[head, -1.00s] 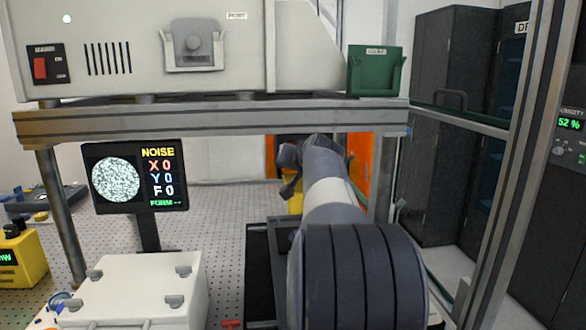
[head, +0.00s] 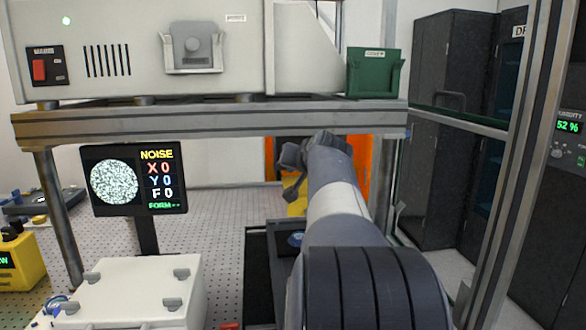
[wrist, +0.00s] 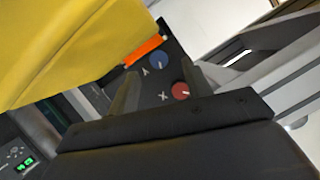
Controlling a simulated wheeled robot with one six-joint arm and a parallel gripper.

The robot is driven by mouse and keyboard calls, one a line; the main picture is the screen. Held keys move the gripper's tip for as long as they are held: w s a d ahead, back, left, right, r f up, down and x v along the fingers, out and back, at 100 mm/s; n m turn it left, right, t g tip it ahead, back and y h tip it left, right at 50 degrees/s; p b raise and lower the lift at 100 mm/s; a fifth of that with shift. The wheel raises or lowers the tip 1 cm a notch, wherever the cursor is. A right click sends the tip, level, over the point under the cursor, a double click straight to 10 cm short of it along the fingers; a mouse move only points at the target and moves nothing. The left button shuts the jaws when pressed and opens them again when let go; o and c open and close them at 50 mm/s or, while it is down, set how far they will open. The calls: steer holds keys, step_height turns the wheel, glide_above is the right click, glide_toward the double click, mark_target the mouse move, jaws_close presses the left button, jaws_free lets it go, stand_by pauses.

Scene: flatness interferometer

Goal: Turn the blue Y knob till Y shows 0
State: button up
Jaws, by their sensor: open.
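The blue Y knob (wrist: 158,61) sits on a dark panel in the wrist view, with a white mark on its face and a letter Y beside it. The red X knob (wrist: 180,90) is close by on the same panel. My gripper (wrist: 155,82) is open and empty. Its two fingers point toward the panel, and the blue knob shows just beyond the gap between them, apparently not gripped. In the head view the monitor (head: 134,178) reads NOISE, X 0, Y 0, F 0, with a speckled round picture. My arm hides the panel's knobs there.
A yellow surface (wrist: 60,45) fills the wrist view's upper left, with an orange strip (wrist: 143,50) near the panel. In the head view, a steel frame (head: 220,126) spans above my arm. A white case (head: 135,285) stands at lower left.

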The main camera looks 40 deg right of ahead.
mark_target(293, 180)
steer(key=b+v, duration=0.1)
steer(key=v, duration=0.6)
steer(key=shift+s+a, duration=0.1)
stand_by(1.5)
steer(key=p+x, duration=0.2)
steer(key=x, duration=0.9)
steer(key=shift+r+p, duration=0.15)
steer(key=shift+p, duration=0.3)
steer(key=shift+s+n, duration=0.1)
steer(key=shift+n, duration=0.2)
